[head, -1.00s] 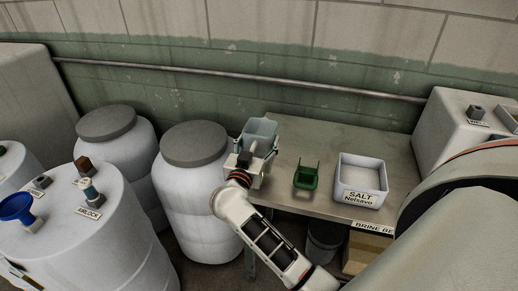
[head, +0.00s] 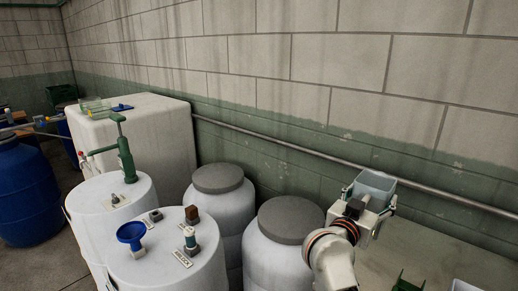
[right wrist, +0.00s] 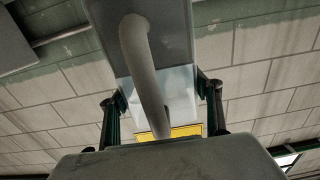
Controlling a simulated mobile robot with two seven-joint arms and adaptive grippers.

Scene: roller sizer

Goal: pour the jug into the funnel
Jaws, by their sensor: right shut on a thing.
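The jug (head: 373,186) is a pale grey-blue, open-topped vessel, held upright above the left end of the bench at the right of the head view. My right gripper (head: 362,208) is shut on it. In the right wrist view the jug's curved grey handle (right wrist: 146,75) runs down between the two dark fingers (right wrist: 165,110). What is inside the jug cannot be seen. The blue funnel (head: 131,233) sits on top of the front white tank at the lower left, well apart from the jug. My left gripper is not in view.
Two white barrels with grey lids (head: 291,220) (head: 218,179) stand between the jug and the funnel tank (head: 165,262). A green hand pump (head: 122,150) rises behind the funnel. A green scoop-like item (head: 407,284) and a white bin (head: 466,286) lie on the bench (head: 425,250).

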